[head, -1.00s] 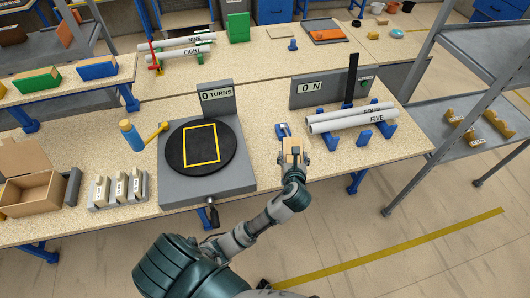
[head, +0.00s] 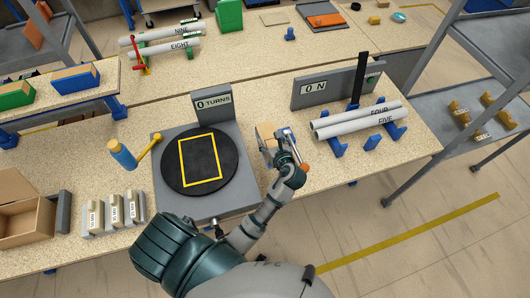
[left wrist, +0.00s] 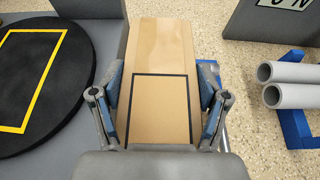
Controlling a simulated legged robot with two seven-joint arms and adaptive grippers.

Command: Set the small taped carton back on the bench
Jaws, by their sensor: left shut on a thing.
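The small carton (head: 266,133) is tan with a lighter strip of tape; it also fills the middle of the left wrist view (left wrist: 160,48). A dark square outline shows on its near part. My left gripper (head: 279,148) is shut on it, with one finger on each side of the carton in the left wrist view (left wrist: 158,105). The carton is over the bench (head: 285,191), just right of the turntable base. I cannot tell whether its underside touches the bench. My right gripper is not in view.
The black turntable (head: 225,164) with a yellow square stands left of the carton. Grey pipes (head: 355,122) rest on blue supports to the right, before a grey panel (head: 316,91).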

